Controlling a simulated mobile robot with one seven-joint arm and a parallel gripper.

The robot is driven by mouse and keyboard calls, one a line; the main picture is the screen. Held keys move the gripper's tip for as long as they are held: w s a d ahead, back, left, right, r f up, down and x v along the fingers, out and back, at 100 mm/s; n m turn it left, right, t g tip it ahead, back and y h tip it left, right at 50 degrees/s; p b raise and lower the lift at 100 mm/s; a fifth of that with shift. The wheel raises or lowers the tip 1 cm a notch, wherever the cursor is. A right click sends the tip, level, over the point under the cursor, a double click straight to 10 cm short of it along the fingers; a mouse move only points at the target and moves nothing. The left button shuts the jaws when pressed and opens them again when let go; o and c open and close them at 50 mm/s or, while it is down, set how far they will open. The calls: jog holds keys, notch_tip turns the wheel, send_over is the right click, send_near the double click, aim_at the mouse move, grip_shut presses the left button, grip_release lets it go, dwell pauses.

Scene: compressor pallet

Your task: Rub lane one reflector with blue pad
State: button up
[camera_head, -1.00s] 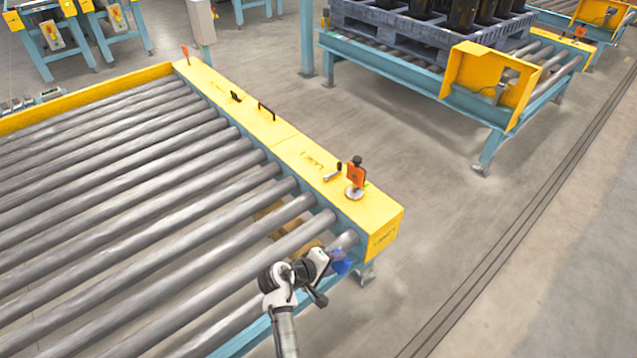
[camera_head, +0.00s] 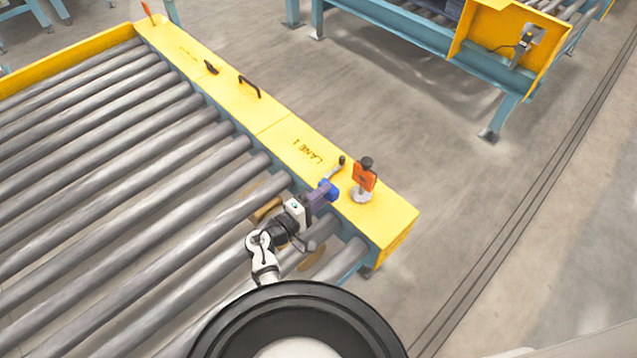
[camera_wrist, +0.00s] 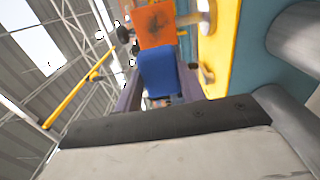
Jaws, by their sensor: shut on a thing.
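The lane one reflector (camera_head: 364,177) is an orange plate on a small post with a round grey base and a dark knob on top. It stands on the yellow cover marked LANE 1 (camera_head: 290,138). My gripper (camera_head: 325,194) is shut on the blue pad (camera_head: 329,189), just left of the reflector. In the wrist view the blue pad (camera_wrist: 160,72) is between the fingers, and the orange reflector (camera_wrist: 154,25) shows just beyond it. I cannot tell whether pad and reflector touch.
A small grey lever with a dark knob (camera_head: 339,163) stands close to the left of the reflector. Dark handles (camera_head: 250,88) rise farther along the cover. Rollers (camera_head: 150,160) lie left of it. The floor on the right is clear.

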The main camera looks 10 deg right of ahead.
jog(key=shift+x, duration=3)
jog(key=shift+b+x, duration=0.45)
jog(key=shift+x, duration=0.5)
jog(key=shift+s, duration=0.15)
jog(key=shift+s+d, duration=0.4)
jog(key=shift+s, duration=0.25)
jog(key=shift+s+d, duration=0.4)
jog(key=shift+s, duration=0.3)
jog(key=shift+s+d, duration=1.15)
jog(key=shift+s, duration=0.15)
jog(key=shift+w+a, duration=0.1)
